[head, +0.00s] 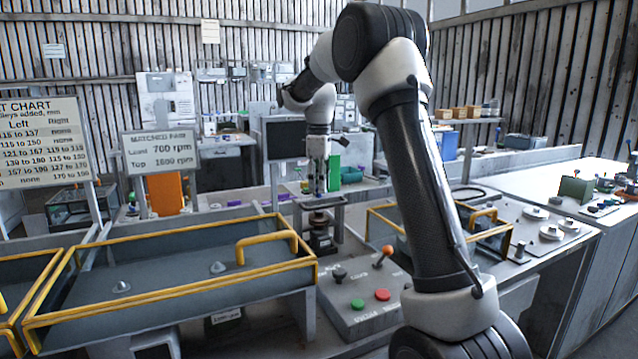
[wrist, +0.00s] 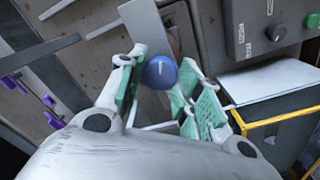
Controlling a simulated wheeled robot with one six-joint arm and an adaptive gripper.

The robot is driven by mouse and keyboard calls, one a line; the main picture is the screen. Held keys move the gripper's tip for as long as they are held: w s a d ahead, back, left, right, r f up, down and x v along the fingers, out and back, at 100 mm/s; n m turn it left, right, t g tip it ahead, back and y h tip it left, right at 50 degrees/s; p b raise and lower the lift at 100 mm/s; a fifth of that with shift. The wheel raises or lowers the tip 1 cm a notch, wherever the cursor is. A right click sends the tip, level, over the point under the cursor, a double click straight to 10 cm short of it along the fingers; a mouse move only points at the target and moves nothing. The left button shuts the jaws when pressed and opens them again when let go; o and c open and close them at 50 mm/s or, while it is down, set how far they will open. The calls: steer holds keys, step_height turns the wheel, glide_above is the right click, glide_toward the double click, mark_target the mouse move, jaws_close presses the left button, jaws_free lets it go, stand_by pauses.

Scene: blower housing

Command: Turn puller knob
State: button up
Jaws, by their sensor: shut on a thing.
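The blue puller knob (wrist: 160,72), with a short pale mark on its face, sits between the green-padded fingers of my gripper (wrist: 156,88) in the wrist view. The fingers are shut on it from both sides. In the head view my gripper (head: 319,190) points straight down over the puller frame (head: 322,203), which stands on a bench behind the control panel. The knob is too small and covered to make out there. A dark, round stacked part (head: 319,222) sits under the frame's top.
A yellow-railed tray (head: 170,290) lies to the left of the puller. A control panel (head: 352,312) with green and red buttons and an orange-knobbed lever (head: 385,254) stands in front. Another yellow-railed tray (head: 487,213) is partly behind my arm. Signs stand at the left.

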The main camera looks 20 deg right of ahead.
steer(key=m, duration=1)
steer(key=shift+m, duration=0.3)
steer(key=m, duration=0.5)
steer(key=shift+m, duration=0.3)
steer(key=m, duration=0.4)
steer(key=shift+m, duration=0.4)
steer(key=o, duration=1)
steer(key=shift+o, duration=0.2)
steer(key=shift+r, duration=0.1)
